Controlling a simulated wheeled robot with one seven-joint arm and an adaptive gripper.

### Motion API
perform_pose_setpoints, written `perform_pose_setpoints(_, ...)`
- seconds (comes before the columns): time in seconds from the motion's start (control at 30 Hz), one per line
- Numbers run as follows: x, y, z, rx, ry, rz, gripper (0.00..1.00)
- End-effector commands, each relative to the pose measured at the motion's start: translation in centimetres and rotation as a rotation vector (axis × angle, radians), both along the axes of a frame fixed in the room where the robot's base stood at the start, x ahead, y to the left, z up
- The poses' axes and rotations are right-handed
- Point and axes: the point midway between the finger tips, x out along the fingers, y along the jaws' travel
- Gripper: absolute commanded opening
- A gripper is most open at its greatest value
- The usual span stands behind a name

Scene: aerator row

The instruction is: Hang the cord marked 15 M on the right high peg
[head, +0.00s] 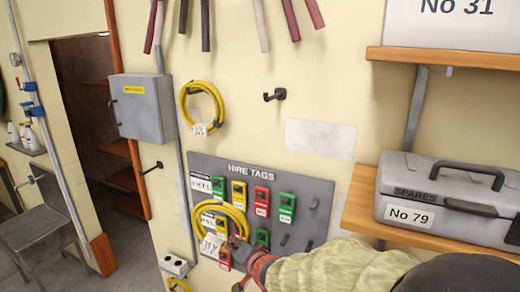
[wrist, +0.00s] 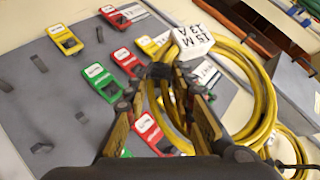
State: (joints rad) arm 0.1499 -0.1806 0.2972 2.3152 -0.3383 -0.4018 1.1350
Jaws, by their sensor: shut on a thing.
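The yellow coiled cord (head: 236,212) hangs in my gripper (head: 240,250) in front of the tag board. In the wrist view the coil (wrist: 262,95) lies to the right of my gripper (wrist: 162,76), and its white tag (wrist: 193,41) reads 15 M, 13 A. My fingers are shut on this cord; the exact grip spot is partly hidden by the fingers. The right high peg (head: 275,95), a black hook on the cream wall, is empty, above and right of the cord. Another yellow cord (head: 203,103) with a tag hangs to its left.
The Hire Tags board (head: 322,192) carries coloured tags and bare pegs. A grey box (head: 143,107) is on the wall at left, with a black peg (head: 153,168) below. A blank plate (head: 320,139) and shelves with a Spares case (head: 440,195) are at right. Wall around the empty peg is clear.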

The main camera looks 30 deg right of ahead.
Motion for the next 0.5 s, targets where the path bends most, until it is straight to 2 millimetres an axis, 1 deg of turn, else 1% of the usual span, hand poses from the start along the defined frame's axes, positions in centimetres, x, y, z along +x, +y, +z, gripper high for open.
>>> perform_pose_setpoints(0.03, 0.0, -0.6, 4.0, 0.017, -0.031, -0.014, 0.0)
perform_pose_setpoints(0.07, -0.1, -0.8, 5.4, 0.029, -0.044, -0.022, 0.0)
perform_pose_setpoints(0.1, -0.3, -1.1, 7.3, 0.046, -0.06, -0.032, 0.0)
perform_pose_setpoints(0.17, -0.5, -1.6, 10.3, 0.07, -0.086, -0.046, 0.0)
perform_pose_setpoints(0.2, -0.8, -1.9, 12.3, 0.086, -0.103, -0.057, 0.0)
perform_pose_setpoints(0.27, -1.1, -2.3, 15.1, 0.11, -0.129, -0.07, 0.0)
perform_pose_setpoints(0.3, -1.4, -2.6, 17.1, 0.126, -0.145, -0.08, 0.0)
perform_pose_setpoints(0.37, -1.9, -3.1, 19.9, 0.148, -0.172, -0.094, 0.0)
perform_pose_setpoints(0.4, -2.2, -3.3, 21.8, 0.162, -0.189, -0.102, 0.0)
perform_pose_setpoints(0.5, -3.0, -4.0, 26.0, 0.196, -0.226, -0.123, 0.0)
